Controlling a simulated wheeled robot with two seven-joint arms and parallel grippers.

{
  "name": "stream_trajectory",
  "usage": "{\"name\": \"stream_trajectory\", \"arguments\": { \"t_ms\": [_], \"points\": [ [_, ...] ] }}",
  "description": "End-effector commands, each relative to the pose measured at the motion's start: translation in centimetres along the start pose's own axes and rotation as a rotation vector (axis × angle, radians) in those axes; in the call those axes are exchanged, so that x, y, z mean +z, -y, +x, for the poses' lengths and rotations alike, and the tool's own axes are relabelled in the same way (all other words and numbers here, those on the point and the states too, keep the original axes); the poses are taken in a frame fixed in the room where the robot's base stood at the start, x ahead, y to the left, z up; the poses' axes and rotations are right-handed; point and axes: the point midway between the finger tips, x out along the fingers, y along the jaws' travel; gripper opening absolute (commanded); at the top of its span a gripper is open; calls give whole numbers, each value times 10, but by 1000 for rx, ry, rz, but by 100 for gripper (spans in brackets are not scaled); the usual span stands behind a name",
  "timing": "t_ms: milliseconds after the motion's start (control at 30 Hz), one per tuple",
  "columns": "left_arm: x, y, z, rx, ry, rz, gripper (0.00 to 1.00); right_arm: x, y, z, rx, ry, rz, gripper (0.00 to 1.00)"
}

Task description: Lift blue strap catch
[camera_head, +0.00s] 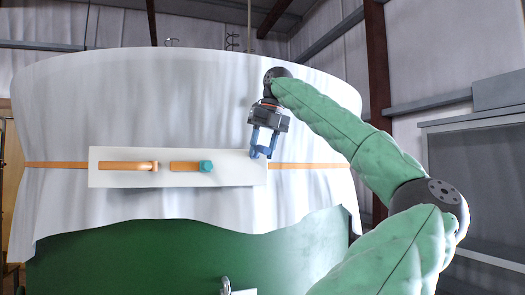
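The blue strap catch (206,166) is a small teal block at the right end of a short orange strap piece (183,167). It sits on a white plate (235,170) fixed across the front of a large covered drum. A gap shows between the gripper and the catch.
A longer orange strap piece with an orange catch (154,166) lies left on the plate. An orange band (310,166) runs around the white cover (180,90). The green drum wall (130,260) shows below. Metal hooks hang behind the drum top.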

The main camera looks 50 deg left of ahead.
Motion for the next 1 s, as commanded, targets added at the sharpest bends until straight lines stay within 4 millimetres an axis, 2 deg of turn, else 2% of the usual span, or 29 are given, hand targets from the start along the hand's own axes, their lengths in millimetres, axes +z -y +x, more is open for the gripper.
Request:
{"name": "stream_trajectory", "arguments": {
  "t_ms": [333,600,1000],
  "points": [
    [0,1,-34,-2,1,3,40,-24,-2,2,2,-17,-2,36],
    [1,2,-60,-1,0,2,40,-36,-4,0,4,-24,-2,36],
    [1,2,-73,0,1,1,40,-44,-2,0,2,-31,0,36]
  ]
}}
